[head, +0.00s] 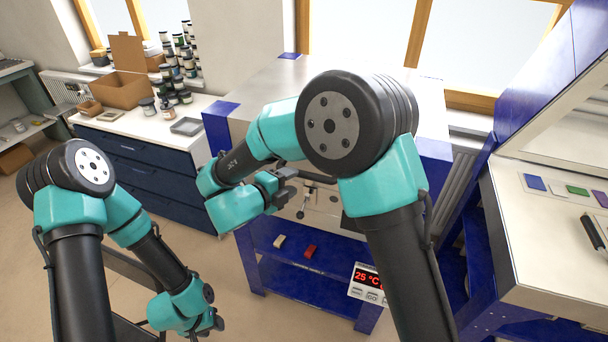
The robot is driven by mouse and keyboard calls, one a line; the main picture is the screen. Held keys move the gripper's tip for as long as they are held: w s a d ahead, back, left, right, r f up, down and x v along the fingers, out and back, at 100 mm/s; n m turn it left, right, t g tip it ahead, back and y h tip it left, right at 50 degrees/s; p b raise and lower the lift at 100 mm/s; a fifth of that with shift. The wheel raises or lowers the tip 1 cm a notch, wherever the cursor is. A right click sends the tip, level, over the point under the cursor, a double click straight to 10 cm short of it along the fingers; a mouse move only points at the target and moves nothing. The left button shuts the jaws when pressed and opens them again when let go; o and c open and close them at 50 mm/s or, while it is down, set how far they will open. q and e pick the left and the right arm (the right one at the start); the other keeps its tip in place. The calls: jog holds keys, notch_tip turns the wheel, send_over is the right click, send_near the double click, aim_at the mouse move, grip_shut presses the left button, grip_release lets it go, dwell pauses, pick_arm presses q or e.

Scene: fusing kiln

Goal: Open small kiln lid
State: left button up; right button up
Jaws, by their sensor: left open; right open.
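The small kiln (262,88) stands in the middle of the head view, a silver box with blue corners on a blue stand. Its lid looks shut, though my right arm hides much of the top and front. A metal latch or handle (304,206) shows on the kiln's front. My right gripper (291,184) is open at the front of the kiln, close to this hardware; I cannot tell whether it touches. My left gripper (214,324) is open and empty, low at the bottom of the view, away from the kiln.
A controller (368,284) reading 25 °C is at the stand's right. Small blocks lie on the stand's shelf (318,284). A white bench with jars and a cardboard box (123,88) is at back left. A larger open kiln (540,235) is at right. Floor at left is clear.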

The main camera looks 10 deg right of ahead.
aim_at(301, 176)
jog(key=x, duration=0.6)
jog(key=shift+a, duration=0.1)
grip_shut()
dwell(0.3)
